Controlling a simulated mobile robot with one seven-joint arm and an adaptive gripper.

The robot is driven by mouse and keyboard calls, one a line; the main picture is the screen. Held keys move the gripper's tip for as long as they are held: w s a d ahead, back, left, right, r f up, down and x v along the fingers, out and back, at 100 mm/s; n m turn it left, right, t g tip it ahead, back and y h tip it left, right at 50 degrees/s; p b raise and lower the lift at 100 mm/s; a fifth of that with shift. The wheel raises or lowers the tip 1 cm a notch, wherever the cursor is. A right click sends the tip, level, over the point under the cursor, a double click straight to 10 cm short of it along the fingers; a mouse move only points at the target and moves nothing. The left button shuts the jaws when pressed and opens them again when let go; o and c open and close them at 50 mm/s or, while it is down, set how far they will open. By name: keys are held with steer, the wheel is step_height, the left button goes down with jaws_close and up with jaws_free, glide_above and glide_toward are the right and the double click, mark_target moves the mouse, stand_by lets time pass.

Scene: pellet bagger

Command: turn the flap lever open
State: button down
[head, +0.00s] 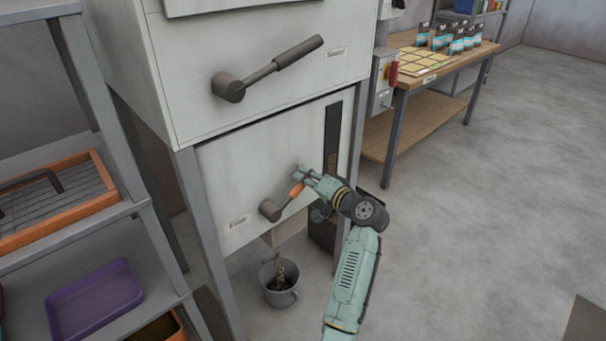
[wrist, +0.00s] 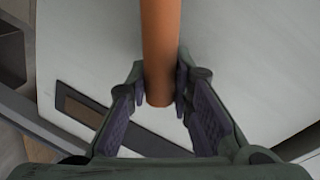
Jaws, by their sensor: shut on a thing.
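The flap lever (head: 284,203) sits on the lower pale panel of the machine. It has a round dark hub at its left end and an orange grip that slants up to the right. My gripper (head: 300,181) is at the grip's upper end. In the wrist view the orange grip (wrist: 160,50) runs down from the top edge, and its end lies between the two fingertips of my gripper (wrist: 163,85). The fingers are shut on it. The fingers partly hide the grip's end in the head view.
A larger dark lever (head: 268,70) is on the upper panel. A grey bucket (head: 280,284) stands on the floor under the chute (head: 286,231). A shelf with a purple tray (head: 94,301) is at left. A wooden table (head: 437,85) stands at back right.

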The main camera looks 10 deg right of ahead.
steer(key=shift+w+d+f+m, duration=0.15)
steer(key=shift+f+m, duration=0.2)
steer(key=shift+m, duration=0.05)
steer(key=c, duration=1.4)
jaws_free()
steer(key=v, duration=1.2)
steer(key=shift+d, duration=0.1)
